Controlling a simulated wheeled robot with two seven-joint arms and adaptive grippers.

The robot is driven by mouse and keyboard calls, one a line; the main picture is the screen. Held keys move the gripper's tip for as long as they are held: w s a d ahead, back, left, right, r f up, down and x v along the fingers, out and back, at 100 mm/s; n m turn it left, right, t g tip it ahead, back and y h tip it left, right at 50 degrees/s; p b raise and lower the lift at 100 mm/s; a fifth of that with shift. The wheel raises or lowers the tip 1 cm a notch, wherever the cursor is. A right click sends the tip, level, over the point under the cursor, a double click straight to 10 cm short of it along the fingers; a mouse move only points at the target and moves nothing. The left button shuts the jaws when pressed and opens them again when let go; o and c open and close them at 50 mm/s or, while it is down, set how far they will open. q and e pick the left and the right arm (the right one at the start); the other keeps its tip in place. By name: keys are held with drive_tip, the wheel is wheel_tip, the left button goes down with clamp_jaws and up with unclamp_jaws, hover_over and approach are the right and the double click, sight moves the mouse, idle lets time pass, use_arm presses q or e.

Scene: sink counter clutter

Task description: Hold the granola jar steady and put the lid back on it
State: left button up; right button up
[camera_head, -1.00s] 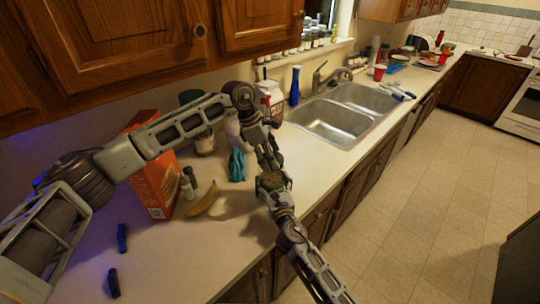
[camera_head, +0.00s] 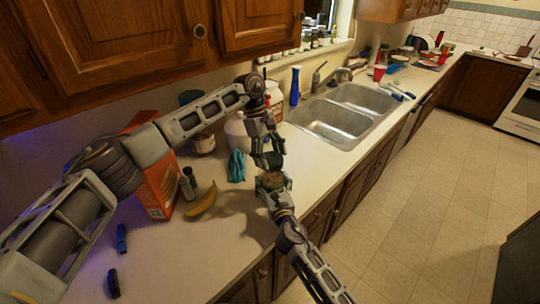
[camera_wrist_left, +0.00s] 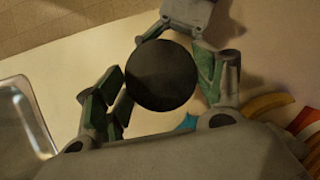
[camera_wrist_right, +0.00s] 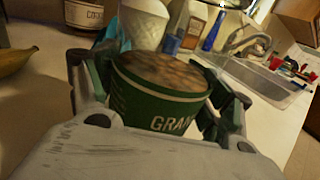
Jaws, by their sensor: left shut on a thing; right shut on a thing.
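The granola jar (camera_wrist_right: 160,105) is green with "GRAN" lettering in the right wrist view, its top open and brown granola showing. My right gripper (camera_head: 273,182) is shut around its sides and holds it near the counter's front edge. The lid (camera_wrist_left: 161,75) is a round dark disc in the left wrist view, between the fingers of my left gripper (camera_head: 268,158), which is shut on it. In the head view my left gripper is just above the jar. The lid hides the jar in the left wrist view; whether they touch I cannot tell.
The sink (camera_head: 335,122) is at the back right. Two small dark blue items lie at the front left.

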use_arm(q)
drive_tip(key=m+y, duration=0.1)
drive_tip(key=m, duration=0.2)
drive_tip(key=m+g+y, duration=0.1)
drive_tip(key=m, duration=0.3)
drive_tip(key=shift+w+d, duration=0.15)
drive_tip(key=m+y, duration=0.1)
drive_tip(key=m, duration=0.2)
drive_tip(key=m+y, duration=0.1)
drive_tip(key=m, duration=0.2)
drive_tip(key=shift+d+m+y, duration=0.1)
drive_tip(key=shift+m+y, duration=0.3)
drive_tip(key=o, duration=0.7)
drive_tip(key=shift+r, duration=0.1)
drive_tip(key=shift+r, duration=2.15)
